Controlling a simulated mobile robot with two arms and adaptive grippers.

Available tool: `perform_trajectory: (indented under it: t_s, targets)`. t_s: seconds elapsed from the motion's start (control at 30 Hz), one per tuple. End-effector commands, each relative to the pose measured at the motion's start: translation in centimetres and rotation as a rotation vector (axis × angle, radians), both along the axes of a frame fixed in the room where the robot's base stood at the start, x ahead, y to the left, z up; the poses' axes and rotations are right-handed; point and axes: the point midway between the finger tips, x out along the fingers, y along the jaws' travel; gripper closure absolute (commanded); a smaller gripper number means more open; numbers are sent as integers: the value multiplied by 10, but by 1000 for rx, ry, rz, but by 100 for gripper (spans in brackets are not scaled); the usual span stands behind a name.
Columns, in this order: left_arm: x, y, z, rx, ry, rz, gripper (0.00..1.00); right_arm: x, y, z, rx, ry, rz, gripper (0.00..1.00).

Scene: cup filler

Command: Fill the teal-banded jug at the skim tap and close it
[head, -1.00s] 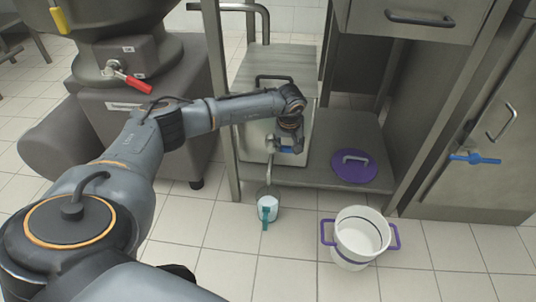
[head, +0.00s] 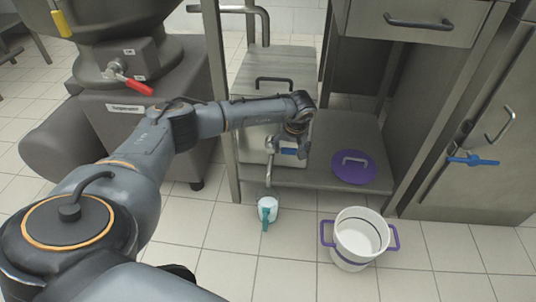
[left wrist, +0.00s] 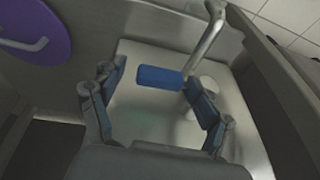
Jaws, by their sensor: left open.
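The white jug (head: 268,208) with a teal band and teal handle stands upright on the floor tiles, below the end of a bent metal spout (head: 269,165). How full it is cannot be made out. The blue tap handle (head: 288,151) is at the front of the steel box; it also shows in the left wrist view (left wrist: 160,77). My left gripper (head: 297,149) is at this handle in the head view. In the left wrist view its fingers (left wrist: 153,80) are spread, with the handle between or just beyond their tips; contact cannot be told. My right gripper is not in view.
A white pot (head: 362,234) with purple handles stands on the floor at right. A purple lid (head: 354,167) lies on the low steel shelf. Another blue lever (head: 473,160) is on the right cabinet, and a red lever (head: 130,83) on the left machine. Front floor is clear.

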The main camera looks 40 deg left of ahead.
Motion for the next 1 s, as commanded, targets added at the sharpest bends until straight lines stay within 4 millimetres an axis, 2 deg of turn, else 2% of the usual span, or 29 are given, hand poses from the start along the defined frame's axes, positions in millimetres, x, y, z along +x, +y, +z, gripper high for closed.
perform_trajectory:
  t_s: [0.17,0.27,0.5,0.7,0.83,1.0]
  targets:
    - [0,0,7,1,-3,0,23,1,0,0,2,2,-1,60]
    - [-2,-3,19,0,-6,-1,23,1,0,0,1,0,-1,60]
    - [-11,-14,68,0,-5,-1,23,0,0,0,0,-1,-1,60]
    - [-18,-22,101,-1,-3,-1,23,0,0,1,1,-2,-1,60]
    - [-21,-25,111,0,-1,0,23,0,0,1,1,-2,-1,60]
    - [-22,-25,115,0,1,0,23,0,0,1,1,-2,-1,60]
